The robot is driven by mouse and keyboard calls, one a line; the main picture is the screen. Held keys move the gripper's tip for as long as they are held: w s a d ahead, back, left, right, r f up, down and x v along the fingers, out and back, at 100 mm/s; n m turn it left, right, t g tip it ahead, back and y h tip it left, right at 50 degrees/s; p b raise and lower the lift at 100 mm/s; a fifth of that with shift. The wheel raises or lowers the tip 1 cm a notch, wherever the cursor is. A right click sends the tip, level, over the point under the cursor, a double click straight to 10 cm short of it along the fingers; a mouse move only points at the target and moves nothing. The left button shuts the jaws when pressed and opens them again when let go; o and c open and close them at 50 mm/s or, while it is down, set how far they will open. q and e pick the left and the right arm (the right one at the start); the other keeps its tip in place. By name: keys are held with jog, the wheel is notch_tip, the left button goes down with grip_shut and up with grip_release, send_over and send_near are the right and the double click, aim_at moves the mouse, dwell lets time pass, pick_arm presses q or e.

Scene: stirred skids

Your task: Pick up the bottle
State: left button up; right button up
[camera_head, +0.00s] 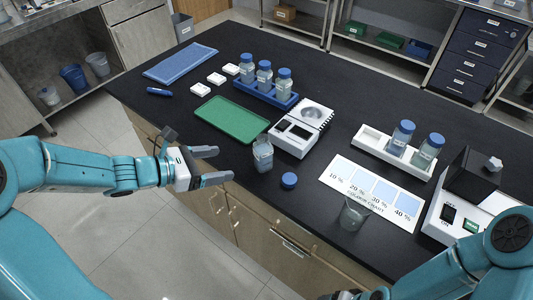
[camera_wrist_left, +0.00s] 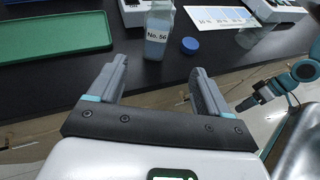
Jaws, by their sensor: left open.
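An uncapped clear bottle (camera_head: 263,155) with pale contents stands upright on the black bench near its front edge. In the left wrist view the bottle (camera_wrist_left: 158,30) shows a label reading "No. 56". Its likely lid, a blue cap (camera_head: 289,180), lies on the bench beside it and also shows in the wrist view (camera_wrist_left: 190,46). My left gripper (camera_head: 211,166) is open and empty, left of the bottle and apart from it. In the wrist view its fingers (camera_wrist_left: 158,85) point toward the bottle. My right arm enters at the lower right; its jaw state is unclear.
A green tray (camera_head: 232,119) lies behind the left gripper. A scale (camera_head: 295,138), a blue rack (camera_head: 252,90) of capped bottles, a white rack (camera_head: 370,143) with two capped bottles, a colour chart (camera_head: 345,170) and a beaker (camera_head: 353,215) stand around.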

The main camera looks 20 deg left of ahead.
aim_at(256, 155)
pick_arm(q)
jog(key=x, duration=1)
jog(key=shift+w+r, duration=0.25)
jog(key=shift+w, duration=0.05)
jog(key=shift+w+d+f, duration=0.25)
jog(key=shift+w, duration=0.15)
jog(key=p+x, duration=0.1)
jog(key=x, duration=0.4)
jog(key=shift+a, duration=0.1)
jog(key=c, duration=1.1)
